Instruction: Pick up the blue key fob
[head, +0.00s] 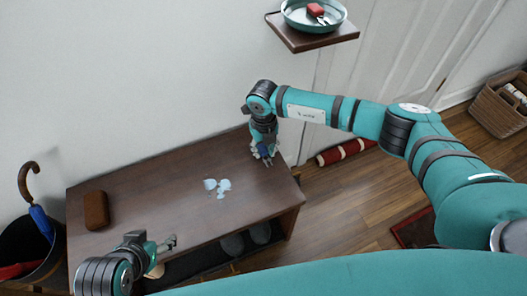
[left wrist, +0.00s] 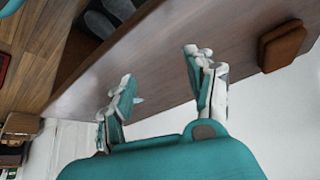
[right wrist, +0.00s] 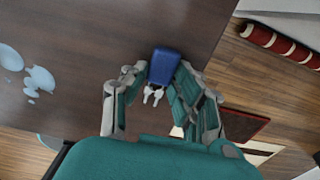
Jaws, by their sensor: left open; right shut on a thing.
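The blue key fob (right wrist: 164,64), with small silver keys (right wrist: 153,95) on it, is between the fingertips of my right gripper (right wrist: 158,82) in the right wrist view. That gripper is shut on the fob over the right end of the dark wooden bench. In the head view my right gripper (head: 264,159) hides most of the fob. I cannot tell whether the fob touches the bench top. My left gripper (head: 165,243) is open and empty near the bench's front left. Its spread fingers show in the left wrist view (left wrist: 158,68).
The bench (head: 150,180) carries a brown case (head: 96,210) and pale blue-white puddles (head: 218,187). An umbrella stand (head: 28,245) is at the left. A wall shelf (head: 310,41) with a teal bowl (head: 296,18) is above. A basket (head: 497,105) and a rolled red rug (head: 345,152) lie on the floor.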

